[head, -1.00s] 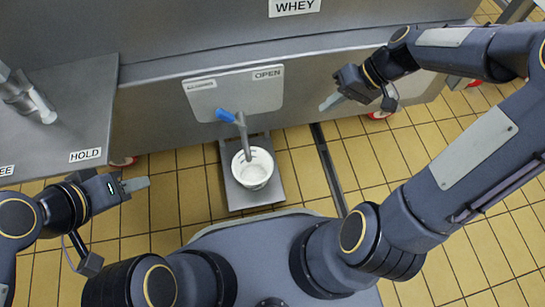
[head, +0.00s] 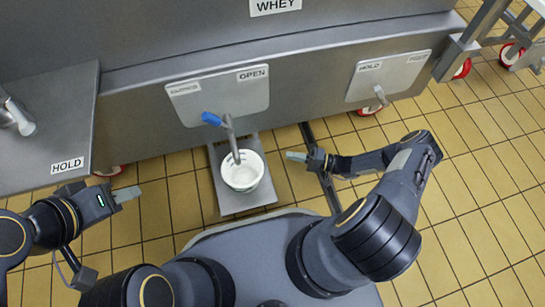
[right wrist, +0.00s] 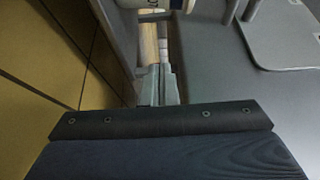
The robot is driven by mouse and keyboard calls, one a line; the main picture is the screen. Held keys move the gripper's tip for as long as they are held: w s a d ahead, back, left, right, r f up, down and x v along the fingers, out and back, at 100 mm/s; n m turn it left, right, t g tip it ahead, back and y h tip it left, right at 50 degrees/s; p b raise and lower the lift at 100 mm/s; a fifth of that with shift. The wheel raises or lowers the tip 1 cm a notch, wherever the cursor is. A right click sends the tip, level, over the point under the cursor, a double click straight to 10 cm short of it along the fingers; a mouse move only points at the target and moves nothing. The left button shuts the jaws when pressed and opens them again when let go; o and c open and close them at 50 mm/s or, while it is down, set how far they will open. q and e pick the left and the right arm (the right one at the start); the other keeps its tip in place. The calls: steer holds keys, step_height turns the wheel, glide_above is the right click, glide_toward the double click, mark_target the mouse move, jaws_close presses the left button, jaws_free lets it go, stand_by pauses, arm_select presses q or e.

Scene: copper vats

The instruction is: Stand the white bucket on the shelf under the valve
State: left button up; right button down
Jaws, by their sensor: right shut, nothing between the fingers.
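The white bucket (head: 243,178) stands upright on the grey shelf (head: 238,205) in the head view. The valve (head: 229,135), a grey pipe with a blue handle (head: 211,118), comes down over the bucket's mouth. My right gripper (head: 294,156) is just right of the bucket, pointing at it, shut and empty, with a gap between. In the right wrist view its fingers (right wrist: 156,85) are together, and a white piece of the bucket (right wrist: 147,4) shows at the top edge. My left gripper (head: 128,194) is left of the shelf, away from the bucket; its jaw opening cannot be made out.
The WHEY vat (head: 320,60) rises behind, with an OPEN plate (head: 218,95) above the shelf. A HOLD plate (head: 388,77) with a small outlet is to the right. A steel ledge (head: 50,110) lies left.

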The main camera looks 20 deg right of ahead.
mark_target(255, 162)
steer(key=a+b, duration=0.1)
steer(key=a, duration=0.2)
steer(key=w+a+b, duration=0.1)
steer(key=a, duration=0.3)
steer(key=w+a+b, duration=0.1)
steer(key=a, duration=0.2)
steer(key=shift+a, duration=0.4)
steer(key=shift+s+a, duration=0.2)
steer(key=shift+s+a+r+p, duration=0.15)
steer(key=shift+s+a+p, duration=0.45)
steer(key=shift+s, duration=0.1)
steer(key=shift+w, duration=0.1)
